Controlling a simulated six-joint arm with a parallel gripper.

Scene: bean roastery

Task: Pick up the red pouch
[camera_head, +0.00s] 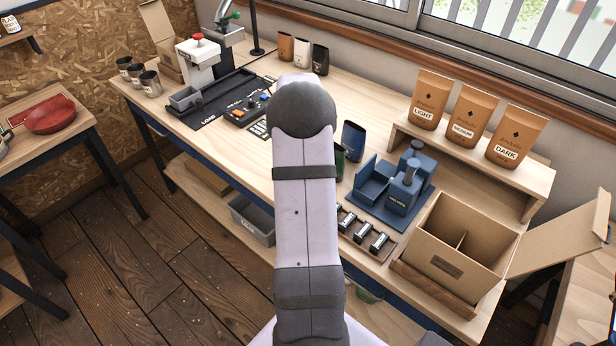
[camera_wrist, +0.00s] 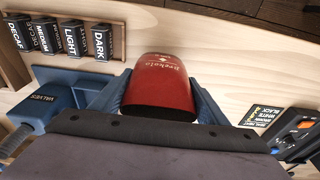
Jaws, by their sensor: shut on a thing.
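In the wrist view the red pouch (camera_wrist: 160,84) is between the two blue fingers of my gripper (camera_wrist: 162,92), one at each side. The fingers are shut on it. In the head view my own arm hides the gripper and the red pouch.
A dark blue pouch (camera_head: 353,140) and a partly hidden green pouch (camera_head: 339,160) stand right of my arm. Beyond are a blue valve press (camera_head: 404,192), a rack of label stamps (camera_head: 366,232) and an open cardboard box (camera_head: 458,243). A control box (camera_head: 246,110) lies left.

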